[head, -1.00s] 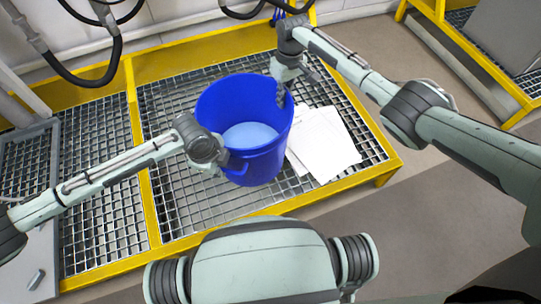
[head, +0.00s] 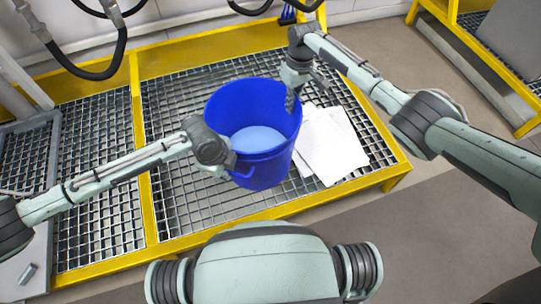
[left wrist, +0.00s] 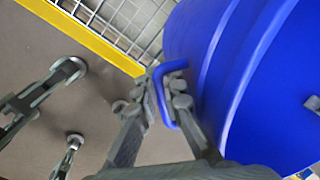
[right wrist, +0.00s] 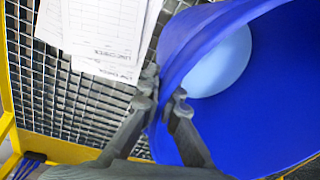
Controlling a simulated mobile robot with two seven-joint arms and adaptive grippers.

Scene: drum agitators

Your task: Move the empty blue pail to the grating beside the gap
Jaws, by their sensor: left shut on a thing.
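The blue pail (head: 265,172) is upright over the middle grating (head: 185,208); whether it touches the grating is not clear. A pale blue round surface shows inside its bottom. My left gripper (head: 228,165) is shut on the pail's side handle (left wrist: 168,92) at its near left side. My right gripper (head: 291,95) is at the rim on the far right side. In the right wrist view its fingers (right wrist: 165,85) close in on the pail wall, one inside and one outside. No clear gap in the grating shows; the part beneath the pail is hidden.
White paper sheets (head: 332,146) lie on the grating to the pail's right. A yellow frame (head: 295,205) edges the platform, and a yellow bar (head: 143,185) divides off the left grating (head: 100,215). Black hoses (head: 118,55) hang at the back left. Grating left of the pail is clear.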

